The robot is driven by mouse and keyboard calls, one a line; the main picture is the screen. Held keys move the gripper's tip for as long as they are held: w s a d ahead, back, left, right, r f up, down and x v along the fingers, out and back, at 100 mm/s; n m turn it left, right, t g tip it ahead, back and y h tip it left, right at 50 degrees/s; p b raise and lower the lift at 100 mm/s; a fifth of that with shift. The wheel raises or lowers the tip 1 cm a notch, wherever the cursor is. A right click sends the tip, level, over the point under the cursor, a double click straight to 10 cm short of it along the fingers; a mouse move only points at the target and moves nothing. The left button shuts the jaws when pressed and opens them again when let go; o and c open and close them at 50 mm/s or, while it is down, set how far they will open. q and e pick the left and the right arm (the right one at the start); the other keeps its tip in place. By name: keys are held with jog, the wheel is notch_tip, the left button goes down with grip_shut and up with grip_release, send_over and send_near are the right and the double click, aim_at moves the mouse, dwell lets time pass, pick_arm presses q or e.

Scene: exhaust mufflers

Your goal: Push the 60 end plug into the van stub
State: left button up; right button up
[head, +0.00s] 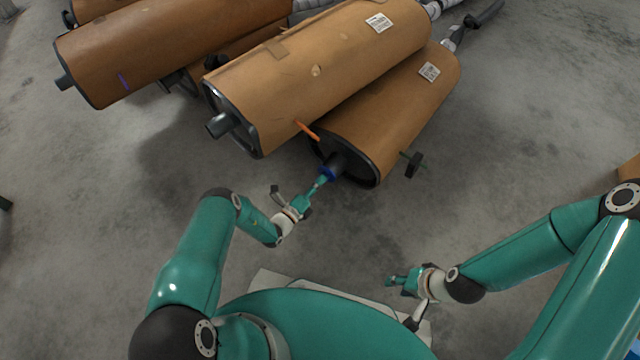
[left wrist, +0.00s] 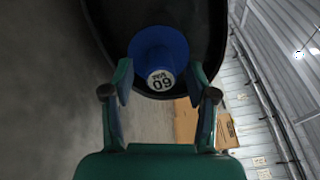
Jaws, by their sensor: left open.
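The 60 end plug (left wrist: 160,58) is blue with a white label reading 60, upside down in the left wrist view. In the head view the plug (head: 328,173) is at the end of the dark stub (head: 338,163) on the lower right muffler (head: 385,125). How deep it sits is hidden. My left gripper (head: 300,188) is open, just in front of the plug. In the left wrist view its fingertips (left wrist: 161,76) are on either side of the plug's face, with gaps visible. My right gripper (head: 399,302) is open and empty, low over the floor at right.
Several brown-wrapped mufflers lie stacked, one (head: 310,70) resting above and left of the lower right one. An orange rod (head: 307,131) and a dark knob (head: 413,164) stick out near the stub.

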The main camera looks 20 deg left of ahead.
pick_arm(q)
jog(key=v, duration=0.8)
jog(key=shift+d, duration=0.15)
